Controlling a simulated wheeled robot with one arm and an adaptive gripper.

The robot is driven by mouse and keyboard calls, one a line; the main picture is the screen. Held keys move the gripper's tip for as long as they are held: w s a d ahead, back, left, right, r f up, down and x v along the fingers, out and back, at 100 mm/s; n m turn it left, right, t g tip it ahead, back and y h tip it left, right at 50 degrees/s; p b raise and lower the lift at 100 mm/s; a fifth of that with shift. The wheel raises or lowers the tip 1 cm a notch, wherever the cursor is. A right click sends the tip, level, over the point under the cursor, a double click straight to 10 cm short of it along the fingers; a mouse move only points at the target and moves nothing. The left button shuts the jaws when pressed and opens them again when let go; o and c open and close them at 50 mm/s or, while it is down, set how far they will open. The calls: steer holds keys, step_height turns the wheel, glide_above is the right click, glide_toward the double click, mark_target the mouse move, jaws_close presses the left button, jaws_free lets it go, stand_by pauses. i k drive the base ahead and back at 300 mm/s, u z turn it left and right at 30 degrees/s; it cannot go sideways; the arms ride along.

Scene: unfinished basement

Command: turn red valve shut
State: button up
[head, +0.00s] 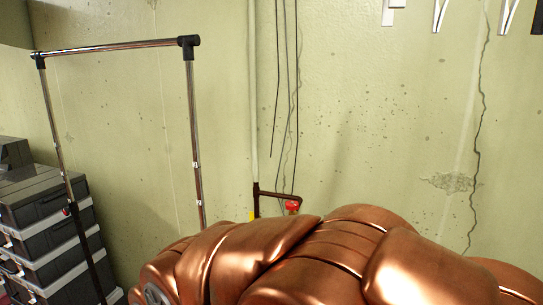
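The red valve (292,206) is a small red piece at the end of a short dark pipe (277,194) low on the wall, near the middle of the head view. The pipe branches from a vertical pipe (254,100) that runs up the wall. The lower part of the valve's surroundings is hidden behind my copper-coloured arm, which fills the bottom middle and right. I cannot tell the valve's position from its handle at this size. My gripper is not visible.
A metal clothes rack (115,46) stands left of the pipe. Stacked dark storage boxes (45,205) stand at the far left. Thin cables (288,90) hang beside the pipe. The cracked pale wall (400,120) is mostly bare to the right, with tools (440,14) hanging at the top.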

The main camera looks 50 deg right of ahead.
mark_target(292, 205)
steer(key=i, duration=0.65)
steer(key=z, duration=2.4)
